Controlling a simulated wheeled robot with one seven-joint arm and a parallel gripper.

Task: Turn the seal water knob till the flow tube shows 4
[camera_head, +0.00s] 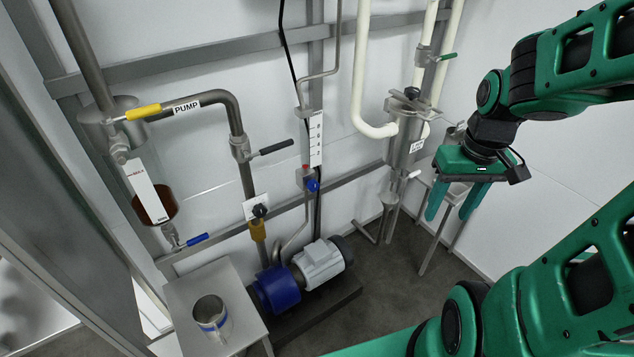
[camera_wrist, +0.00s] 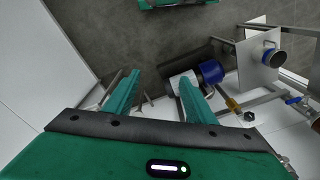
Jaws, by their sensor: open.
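The flow tube with its white scale plate (camera_head: 316,138) is upright on the wall in the middle of the head view. Its marks are too small to read. A small red part (camera_head: 306,167) shows at its lower end, and I cannot tell if it is the float. A blue knob (camera_head: 312,185) sits just below the tube and seems to be the seal water knob. My gripper (camera_head: 448,214) is open and empty, well to the right of the knob, pointing down. In the wrist view its two fingers (camera_wrist: 155,90) are spread apart; I cannot pick out the knob there.
A blue pump (camera_head: 276,290) with a grey motor (camera_head: 319,262) stands below the tube. A steel stand (camera_head: 186,300) holds a cup (camera_head: 210,315). A black knob (camera_head: 260,211), a PUMP pipe (camera_head: 215,97) and white pipes (camera_head: 362,70) flank the tube. Dark floor (camera_head: 400,290) is clear.

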